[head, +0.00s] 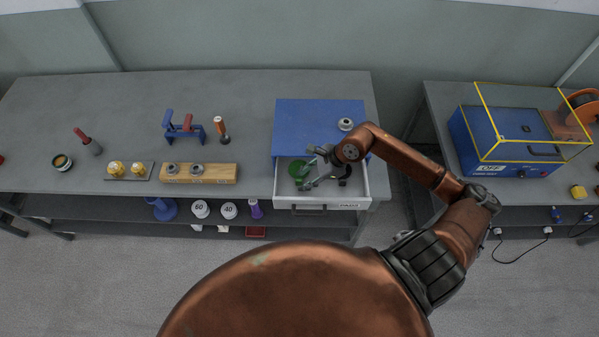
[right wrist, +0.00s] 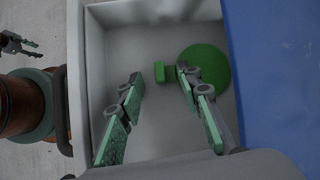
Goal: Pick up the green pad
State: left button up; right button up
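The green pad (right wrist: 209,68) is a flat round disc with a small block-like tab at its left, lying on the drawer floor in the right wrist view. In the head view the pad (head: 297,168) shows in the left part of the open drawer (head: 281,190). My right gripper (right wrist: 158,95) is open in the drawer, one finger on each side of the tab; its right finger covers part of the pad. Contact cannot be told. In the head view the right gripper (head: 314,170) reaches in from the right. My left gripper (right wrist: 22,46) shows small outside the drawer, apparently open and empty.
A blue cabinet top (head: 305,120) with a metal ring (head: 346,124) stands behind the drawer. The drawer walls close in around my right gripper. A wooden block (head: 215,178) lies left of the drawer. A blue machine (head: 480,150) is on the right table.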

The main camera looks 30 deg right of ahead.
jog(key=shift+w+a+f, duration=0.15)
jog(key=shift+f, duration=0.2)
grip_shut()
